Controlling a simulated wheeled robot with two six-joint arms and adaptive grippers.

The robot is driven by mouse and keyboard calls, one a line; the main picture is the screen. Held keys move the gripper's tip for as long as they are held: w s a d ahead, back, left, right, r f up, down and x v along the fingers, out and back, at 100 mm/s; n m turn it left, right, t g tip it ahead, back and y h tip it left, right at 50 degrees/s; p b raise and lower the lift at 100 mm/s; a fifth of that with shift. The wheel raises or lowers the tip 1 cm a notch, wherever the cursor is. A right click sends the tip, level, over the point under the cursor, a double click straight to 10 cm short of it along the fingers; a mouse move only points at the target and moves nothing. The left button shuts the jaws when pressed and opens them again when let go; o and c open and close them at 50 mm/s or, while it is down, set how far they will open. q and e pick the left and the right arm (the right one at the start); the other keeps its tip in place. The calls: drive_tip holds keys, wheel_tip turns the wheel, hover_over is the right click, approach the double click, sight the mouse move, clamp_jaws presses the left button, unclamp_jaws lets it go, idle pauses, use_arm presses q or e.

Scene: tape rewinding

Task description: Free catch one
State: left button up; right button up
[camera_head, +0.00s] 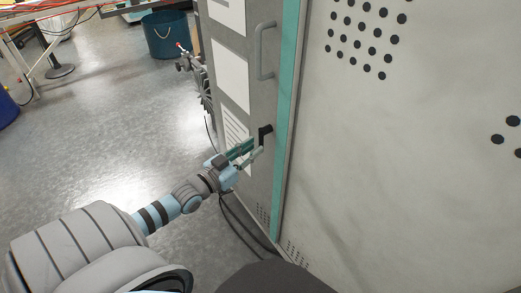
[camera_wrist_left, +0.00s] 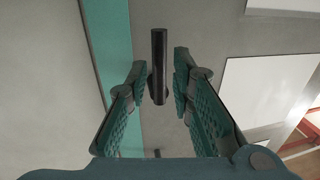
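A black catch (camera_head: 265,132) sits on the narrow grey side of a tall cabinet, close to a teal edge strip. In the left wrist view the catch (camera_wrist_left: 159,60) is an upright black bar near the middle. My left gripper (camera_head: 250,147) is at the catch in the head view. In the left wrist view its two teal padded fingers (camera_wrist_left: 160,82) stand apart, one on each side of the bar's lower part. A gap shows on both sides, so the gripper is open; contact cannot be made out. My right gripper is not in view.
A grey handle (camera_head: 260,50) is above the catch. White paper sheets (camera_head: 231,73) are on the cabinet side. The large pale panel (camera_head: 400,190) fills the right. A blue bucket (camera_head: 165,34) stands at the back; the floor (camera_head: 110,115) at left is mostly clear.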

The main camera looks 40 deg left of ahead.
sight(261, 143)
use_arm(q)
drive_tip(key=w, duration=0.1)
drive_tip(key=w+b, duration=0.2)
drive_tip(key=w, duration=0.1)
drive_tip(key=shift+d, duration=0.25)
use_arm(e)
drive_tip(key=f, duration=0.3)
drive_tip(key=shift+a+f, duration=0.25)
use_arm(q)
clamp_jaws()
